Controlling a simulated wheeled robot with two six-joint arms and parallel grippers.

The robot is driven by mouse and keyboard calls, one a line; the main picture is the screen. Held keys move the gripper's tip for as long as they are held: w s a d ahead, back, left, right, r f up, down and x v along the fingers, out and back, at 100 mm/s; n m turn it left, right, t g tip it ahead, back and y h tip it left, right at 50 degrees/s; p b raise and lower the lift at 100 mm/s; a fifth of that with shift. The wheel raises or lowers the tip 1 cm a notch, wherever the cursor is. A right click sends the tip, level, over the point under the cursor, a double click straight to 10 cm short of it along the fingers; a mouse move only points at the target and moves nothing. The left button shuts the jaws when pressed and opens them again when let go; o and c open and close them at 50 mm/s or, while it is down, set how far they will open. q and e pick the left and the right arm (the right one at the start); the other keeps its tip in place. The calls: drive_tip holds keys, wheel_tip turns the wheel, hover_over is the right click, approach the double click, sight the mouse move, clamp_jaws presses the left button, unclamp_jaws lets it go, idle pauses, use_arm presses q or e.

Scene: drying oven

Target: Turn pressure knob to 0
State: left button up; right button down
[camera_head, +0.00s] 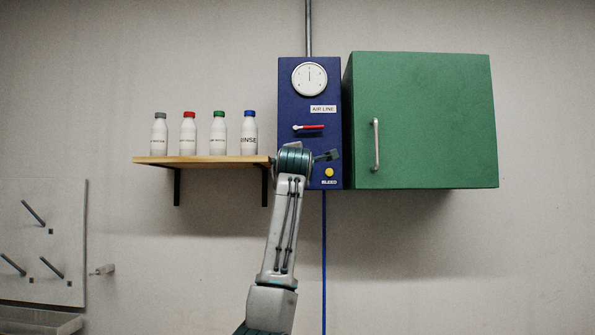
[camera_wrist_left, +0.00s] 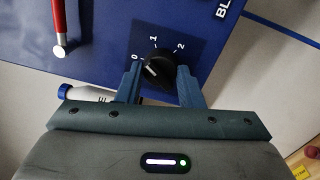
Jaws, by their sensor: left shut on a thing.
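The black pressure knob (camera_wrist_left: 158,66) is on the blue panel (camera_wrist_left: 105,30) in the left wrist view, with a dial marked 0, 1 and 2 around its upper side. A short white mark shows on the lower left of the knob; I cannot tell exactly which number it points to. My left gripper (camera_wrist_left: 159,82) is shut on the knob, one finger on each side of it. In the head view my left gripper (camera_head: 328,155) is at the panel's lower part and my wrist hides the knob. My right gripper is not in view.
A red-handled lever (camera_head: 309,127) is above the gripper, under a round gauge (camera_head: 309,79). A yellow bleed button (camera_head: 329,172) is just below. A wooden shelf (camera_head: 205,160) with several bottles is left of the panel. A green cabinet (camera_head: 430,120) is close on the right.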

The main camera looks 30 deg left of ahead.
use_arm(q)
drive_tip(key=shift+f+n+y+b, duration=0.1)
drive_tip(key=shift+n+y+b, duration=0.2)
drive_tip(key=shift+n, duration=3.3)
drive_tip(key=o, duration=1)
drive_tip(key=shift+c, duration=0.2)
